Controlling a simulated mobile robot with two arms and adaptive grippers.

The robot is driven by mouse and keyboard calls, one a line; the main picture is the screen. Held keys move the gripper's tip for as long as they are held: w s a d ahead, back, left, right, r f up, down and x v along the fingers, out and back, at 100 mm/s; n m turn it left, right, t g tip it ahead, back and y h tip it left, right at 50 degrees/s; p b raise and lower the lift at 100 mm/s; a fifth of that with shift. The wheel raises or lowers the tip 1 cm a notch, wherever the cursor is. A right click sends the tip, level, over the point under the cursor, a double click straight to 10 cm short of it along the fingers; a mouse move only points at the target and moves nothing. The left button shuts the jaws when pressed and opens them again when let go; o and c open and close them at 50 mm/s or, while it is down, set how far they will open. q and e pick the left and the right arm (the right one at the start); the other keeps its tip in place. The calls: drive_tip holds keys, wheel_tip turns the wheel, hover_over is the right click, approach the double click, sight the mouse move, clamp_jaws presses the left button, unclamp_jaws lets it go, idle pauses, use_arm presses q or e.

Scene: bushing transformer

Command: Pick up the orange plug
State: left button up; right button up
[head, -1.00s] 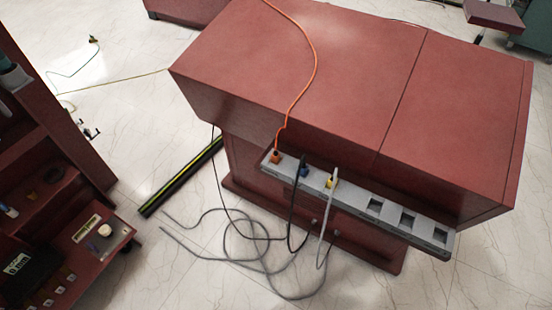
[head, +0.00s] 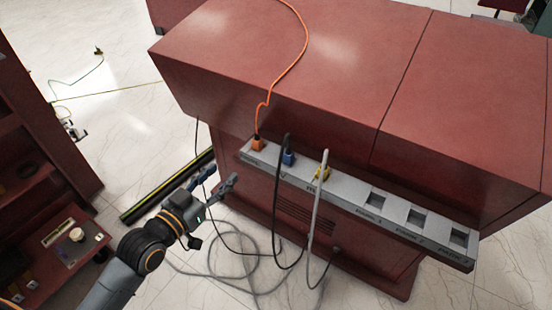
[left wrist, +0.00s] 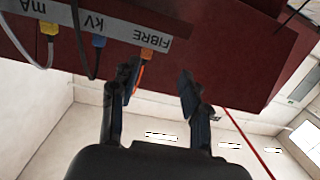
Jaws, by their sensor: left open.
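The orange plug (head: 257,144) sits in the leftmost socket of the grey socket strip (head: 345,190), with an orange cable running up over the red cabinet. It also shows in the left wrist view (left wrist: 147,53), just beyond my left gripper's left finger, under the word FIBRE. My left gripper (head: 218,182) is open and empty, below and left of the plug in the head view, apart from it. Its two fingers (left wrist: 158,85) are spread in the left wrist view. My right gripper is not in view.
A blue plug (head: 289,158) with a black cable and a yellow plug (head: 322,172) with a grey cable sit beside it. Several empty sockets are at the right. The red cabinet (head: 310,60) rises behind. Loose cables lie on the floor.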

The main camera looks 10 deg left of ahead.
sight(255, 142)
use_arm(q)
drive_tip(key=shift+h, duration=0.4)
drive_tip(key=w+d, duration=0.1)
drive_tip(key=w, duration=0.1)
drive_tip(key=w+d+r, duration=0.1)
drive_tip(key=w, duration=0.1)
drive_tip(key=w+d+r, duration=0.1)
drive_tip(key=w+d, duration=0.1)
drive_tip(key=shift+w, duration=0.3)
drive_tip(key=shift+b+x, duration=0.35)
drive_tip(key=shift+x, duration=0.55)
drive_tip(key=x, duration=0.4)
drive_tip(key=shift+w+d+r, duration=0.1)
drive_tip(key=shift+w+r, duration=0.05)
drive_tip(key=shift+w, duration=0.1)
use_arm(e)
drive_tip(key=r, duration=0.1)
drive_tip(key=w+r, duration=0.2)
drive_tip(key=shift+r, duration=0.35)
use_arm(q)
clamp_jaws()
